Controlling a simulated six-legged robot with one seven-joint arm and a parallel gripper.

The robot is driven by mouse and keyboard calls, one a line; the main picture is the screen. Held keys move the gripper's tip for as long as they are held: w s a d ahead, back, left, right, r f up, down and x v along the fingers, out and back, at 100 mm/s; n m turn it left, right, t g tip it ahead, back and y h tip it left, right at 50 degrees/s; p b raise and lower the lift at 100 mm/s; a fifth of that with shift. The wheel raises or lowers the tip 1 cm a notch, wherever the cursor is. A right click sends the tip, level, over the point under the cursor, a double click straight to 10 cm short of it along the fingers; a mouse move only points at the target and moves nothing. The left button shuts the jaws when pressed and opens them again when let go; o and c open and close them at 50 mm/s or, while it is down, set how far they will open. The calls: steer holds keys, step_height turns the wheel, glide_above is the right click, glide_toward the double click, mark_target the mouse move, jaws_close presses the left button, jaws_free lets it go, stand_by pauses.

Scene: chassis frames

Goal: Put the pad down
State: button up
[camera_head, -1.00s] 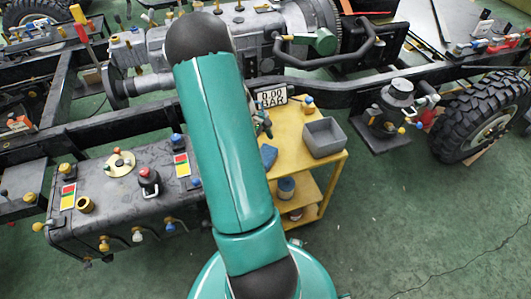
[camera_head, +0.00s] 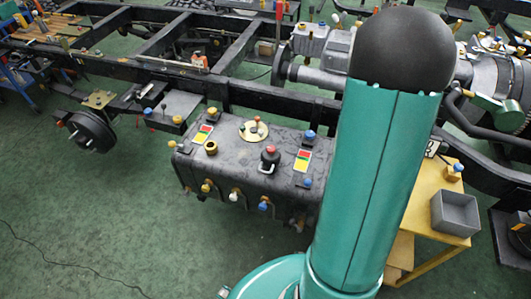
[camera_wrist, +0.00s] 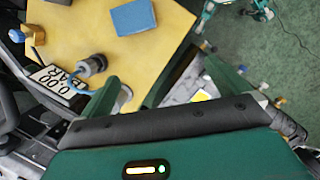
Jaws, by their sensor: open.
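A flat blue pad (camera_wrist: 133,17) lies on the yellow cart top (camera_wrist: 75,25) in the wrist view, near the upper edge of the picture. My gripper (camera_wrist: 165,88) is open, with its two green fingers spread apart and nothing between them. The pad is beyond the fingertips in the picture and does not touch them. In the head view my arm covers the pad and the gripper; only the right part of the yellow cart (camera_head: 428,190) shows.
A grey open bin (camera_head: 456,213) stands on the cart. A grey cylinder with a blue hose (camera_wrist: 92,65) and a "0.00 BAR" plate (camera_wrist: 55,82) are near the left finger. A dark tank (camera_head: 235,165) with knobs hangs beside the black chassis frame. Green floor is open at lower left.

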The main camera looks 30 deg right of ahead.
steer(key=w+a+r+t, duration=0.2)
steer(key=a+r, duration=0.4)
steer(key=a, duration=0.3)
steer(key=w+a+r+t, duration=0.2)
steer(key=w+a+r, duration=0.1)
steer(key=a+r, duration=0.5)
steer(key=s+a+r+t, duration=0.2)
steer(key=s+a, duration=0.2)
steer(key=a, duration=0.5)
steer(key=s+a+r+t, duration=0.2)
steer(key=s+a+r, duration=0.1)
steer(key=a, duration=0.7)
steer(key=shift+s+r+y, duration=0.15)
steer(key=shift+s+y, duration=0.25)
steer(key=shift+s, duration=0.15)
